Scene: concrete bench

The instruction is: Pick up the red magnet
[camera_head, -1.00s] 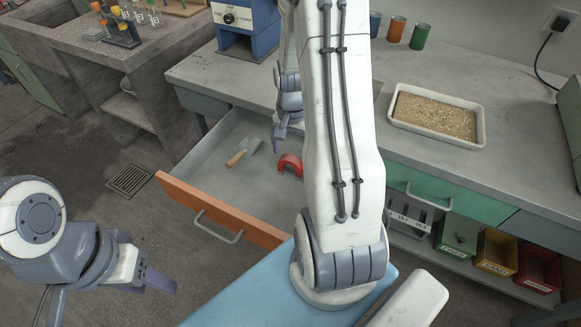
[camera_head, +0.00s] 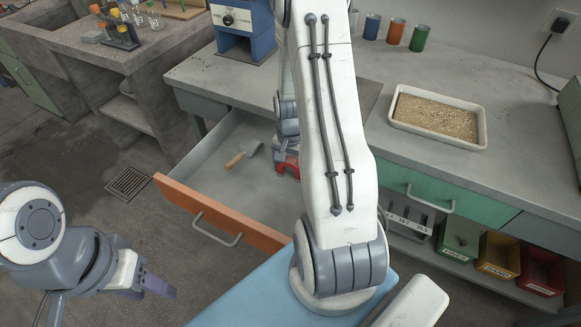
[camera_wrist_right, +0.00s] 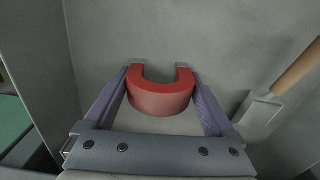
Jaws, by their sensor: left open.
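The red magnet (camera_head: 287,168) is a horseshoe shape on the floor of the open drawer (camera_head: 222,216), partly hidden by my right arm in the head view. In the right wrist view the magnet (camera_wrist_right: 161,98) sits between the two purple fingers of my right gripper (camera_wrist_right: 161,92), one finger on each side. I cannot tell whether the fingers touch its sides or leave a small gap. My left gripper (camera_head: 150,283) is open and empty, low at the left, over the floor outside the drawer.
A trowel with a wooden handle (camera_head: 236,160) lies in the drawer, left of the magnet. The drawer's walls stand around my right gripper. A tray of sand (camera_head: 437,119) and several coloured cups (camera_head: 396,31) are on the bench top.

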